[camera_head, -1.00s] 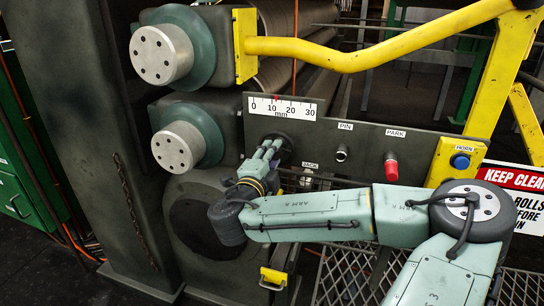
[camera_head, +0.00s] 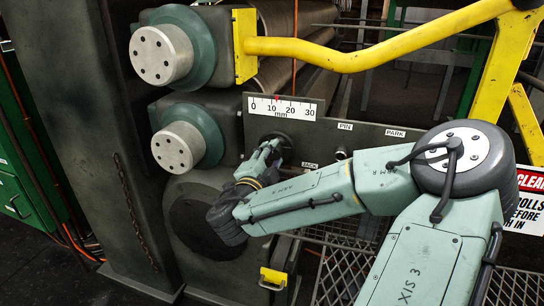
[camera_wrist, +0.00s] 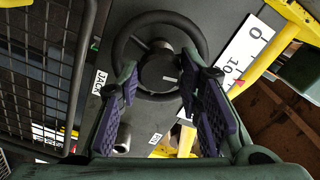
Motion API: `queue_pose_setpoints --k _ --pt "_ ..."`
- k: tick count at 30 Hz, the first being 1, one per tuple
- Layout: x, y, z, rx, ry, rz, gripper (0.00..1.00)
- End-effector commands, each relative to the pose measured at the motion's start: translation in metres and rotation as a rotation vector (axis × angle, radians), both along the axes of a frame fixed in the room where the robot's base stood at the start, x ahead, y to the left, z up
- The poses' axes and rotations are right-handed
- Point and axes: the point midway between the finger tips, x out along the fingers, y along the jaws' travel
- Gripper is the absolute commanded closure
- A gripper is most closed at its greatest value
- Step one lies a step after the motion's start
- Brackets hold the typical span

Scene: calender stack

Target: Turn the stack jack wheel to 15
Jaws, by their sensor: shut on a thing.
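The jack wheel (camera_wrist: 128,34) is a dark round handwheel with a thick rim and a hub with a pale line. In the head view the wheel (camera_head: 285,138) shows partly behind my gripper (camera_head: 268,152). My gripper (camera_wrist: 160,82) has its two purple-padded fingers on either side of the hub, closed on the wheel. The white scale (camera_head: 283,107) above the wheel reads 0 to 30 mm. Its red pointer (camera_head: 277,98) stands between 10 and 20, nearer 10. The JACK label (camera_head: 310,164) is beside the wheel.
The panel also carries the PIN knob (camera_head: 341,153), partly behind my arm, and the PARK label (camera_head: 396,132). A yellow guard rail (camera_head: 340,60) runs above. A wire mesh (camera_head: 345,270) lies below. Two roll ends with silver hubs (camera_head: 162,54) stand at left.

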Motion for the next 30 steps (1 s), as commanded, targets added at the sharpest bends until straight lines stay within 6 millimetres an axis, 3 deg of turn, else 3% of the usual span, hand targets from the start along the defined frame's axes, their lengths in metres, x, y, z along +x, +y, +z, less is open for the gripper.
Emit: queue_pose_setpoints --k 1,2,10,22,30 --pt "0.0 0.002 -0.001 0.001 0.003 0.006 0.95" --pt "0.0 0.002 -0.001 0.001 0.003 0.007 0.67" --pt "0.0 0.002 -0.001 0.002 0.002 0.005 0.49" --pt "-0.005 0.003 0.0 0.001 0.002 0.005 0.47" --pt "-0.051 0.019 0.0 -0.001 0.001 0.007 0.47"
